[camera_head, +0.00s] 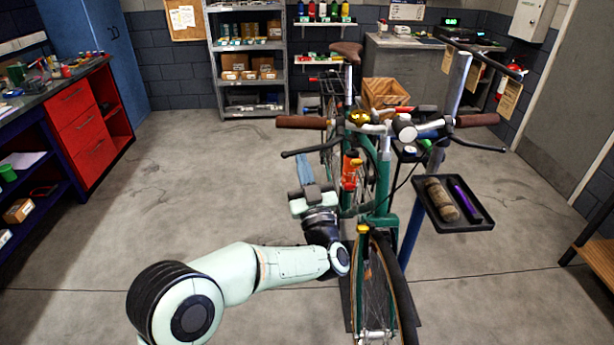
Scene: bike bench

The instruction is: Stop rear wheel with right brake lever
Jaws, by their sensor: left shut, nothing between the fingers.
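A green bicycle (385,175) faces me, its front wheel (372,285) near me and its saddle (345,48) behind. The rear wheel (332,150) is partly hidden behind the frame; I cannot tell if it spins. The black brake lever (297,153) under the brown grip (303,122) at picture left is on the bike's right side. The other lever (480,146) sits under the grip (477,120) at picture right. My left gripper (304,165) is shut and empty, pointing away from me, low beside the bike near the picture-left lever. I cannot tell whether they touch. My right gripper is out of view.
A black tray (478,222) with a brown roll (441,199) and a purple tool (467,201) stands right of the bike. A red drawer cabinet (80,120) is at left, shelves (250,45) at the back. The floor left of the bike is clear.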

